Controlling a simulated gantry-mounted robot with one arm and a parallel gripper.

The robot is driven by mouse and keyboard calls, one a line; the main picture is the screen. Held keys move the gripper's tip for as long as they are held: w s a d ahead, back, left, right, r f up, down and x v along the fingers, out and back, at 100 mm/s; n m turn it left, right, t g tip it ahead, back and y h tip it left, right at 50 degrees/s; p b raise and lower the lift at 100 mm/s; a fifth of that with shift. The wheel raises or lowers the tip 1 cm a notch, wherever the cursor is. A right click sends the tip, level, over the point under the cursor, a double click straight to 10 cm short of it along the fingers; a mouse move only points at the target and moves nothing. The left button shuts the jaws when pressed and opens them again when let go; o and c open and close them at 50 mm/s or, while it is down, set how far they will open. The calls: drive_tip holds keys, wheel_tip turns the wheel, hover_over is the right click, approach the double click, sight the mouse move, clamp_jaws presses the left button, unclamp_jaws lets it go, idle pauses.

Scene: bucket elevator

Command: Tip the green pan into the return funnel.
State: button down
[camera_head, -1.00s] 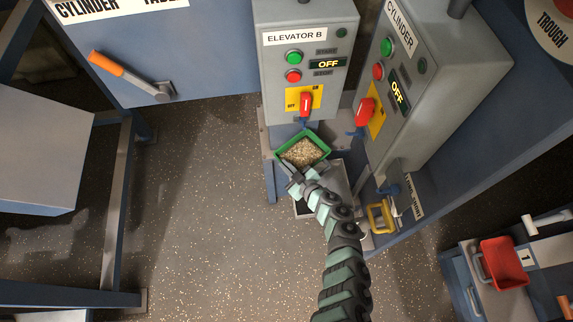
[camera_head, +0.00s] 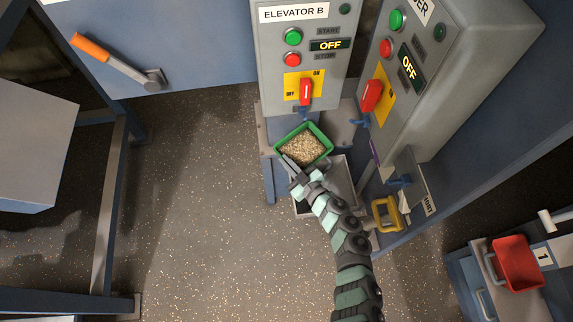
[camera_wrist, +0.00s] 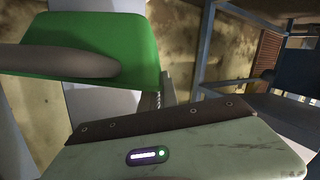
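The green pan (camera_head: 277,152) holds a heap of pale grain and sits below the Elevator B box, tilted in the picture. My gripper (camera_head: 300,172) is at the pan's near left side, close against its rim. In the wrist view the green pan (camera_wrist: 130,35) fills the upper left, with a grey rounded bar across its lower part. I cannot tell whether that bar is a handle or a finger, or whether my fingers are closed on anything. I cannot make out the return funnel for certain.
The Elevator B box (camera_head: 270,60) and the neighbouring control box (camera_head: 450,75) both read OFF and stand close behind and to the right. A grey open tray (camera_head: 343,180) lies under my arm. Floor to the left is clear.

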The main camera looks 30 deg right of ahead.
drive_tip(key=shift+s+d+r+t+b, duration=0.15)
drive_tip(key=shift+s+t+b, duration=0.4)
drive_tip(key=shift+b, duration=1.9)
drive_tip(key=shift+s+d+f+t+b, duration=0.2)
drive_tip(key=shift+t+b, duration=0.65)
drive_tip(key=shift+b, duration=1.55)
drive_tip(key=t+b, duration=0.1)
drive_tip(key=b, duration=0.2)
drive_tip(key=t+b, duration=0.1)
drive_tip(key=b, duration=0.3)
drive_tip(key=shift+s+m+t+y+b, duration=0.3)
drive_tip(key=shift+s+m, duration=0.1)
drive_tip(key=shift+s+a+r+t+b, duration=0.1)
drive_tip(key=shift+r+t+b, duration=0.2)
drive_tip(key=shift+b, duration=0.25)
drive_tip(key=shift+s+t+b, duration=0.2)
drive_tip(key=shift+t+b, duration=0.4)
drive_tip(key=shift+b, duration=0.25)
drive_tip(key=shift+s+r+m+t+b, duration=0.35)
drive_tip(key=shift+r+t+b, duration=0.25)
drive_tip(key=shift+t+b, duration=0.55)
drive_tip(key=shift+s+d, duration=0.1)
drive_tip(key=shift+d, duration=0.1)
